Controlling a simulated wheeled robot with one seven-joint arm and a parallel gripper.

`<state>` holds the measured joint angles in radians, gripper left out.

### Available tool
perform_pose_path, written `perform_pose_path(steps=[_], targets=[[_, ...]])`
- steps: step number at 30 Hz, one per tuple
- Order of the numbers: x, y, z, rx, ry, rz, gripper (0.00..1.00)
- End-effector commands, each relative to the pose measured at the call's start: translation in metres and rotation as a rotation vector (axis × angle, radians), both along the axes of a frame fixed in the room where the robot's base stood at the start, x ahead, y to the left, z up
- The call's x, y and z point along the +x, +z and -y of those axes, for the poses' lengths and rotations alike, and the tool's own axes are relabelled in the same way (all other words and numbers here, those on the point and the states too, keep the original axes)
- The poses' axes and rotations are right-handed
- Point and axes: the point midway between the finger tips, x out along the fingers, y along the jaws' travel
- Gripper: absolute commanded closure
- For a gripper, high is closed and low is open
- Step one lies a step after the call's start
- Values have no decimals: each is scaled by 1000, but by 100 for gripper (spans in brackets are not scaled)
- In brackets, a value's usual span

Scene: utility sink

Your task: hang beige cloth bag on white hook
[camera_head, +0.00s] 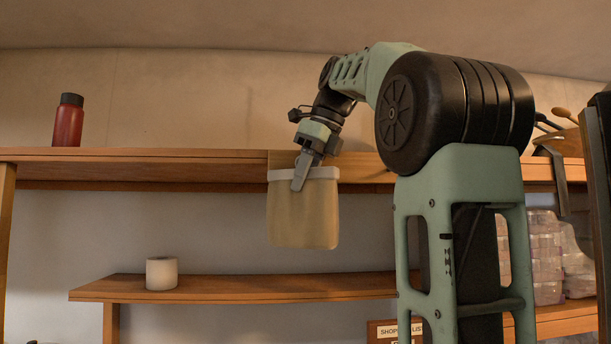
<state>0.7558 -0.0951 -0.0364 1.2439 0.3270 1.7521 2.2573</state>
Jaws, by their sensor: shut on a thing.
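The beige cloth bag (303,218) hangs below my gripper (299,182), in front of the upper wooden shelf's edge. It has a paler band along its top. My gripper points down and is shut on the bag at this band, near the middle of its top edge. A tan patch shows just above the bag's left side, against the shelf edge; I cannot tell whether it belongs to the bag. I cannot make out a white hook in this view; the bag and my arm cover part of the shelf edge.
A red bottle (69,122) stands on the upper shelf (130,156) at left. A white roll (162,273) stands on the lower shelf (250,284). Clear boxes (545,255) and a brown container (562,143) with utensils are at right. The space left of the bag is clear.

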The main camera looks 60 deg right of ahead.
Motion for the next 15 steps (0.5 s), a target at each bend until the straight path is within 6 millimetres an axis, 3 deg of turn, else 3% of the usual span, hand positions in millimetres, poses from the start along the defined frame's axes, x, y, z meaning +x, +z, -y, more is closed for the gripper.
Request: perform_pose_path(steps=[1,2,4,15], targets=[[4,-10,10,4,-19,-11,100],[4,-10,10,4,-19,-12,61],[4,-10,10,4,-18,-11,44],[4,-5,9,3,-12,-8,44]])
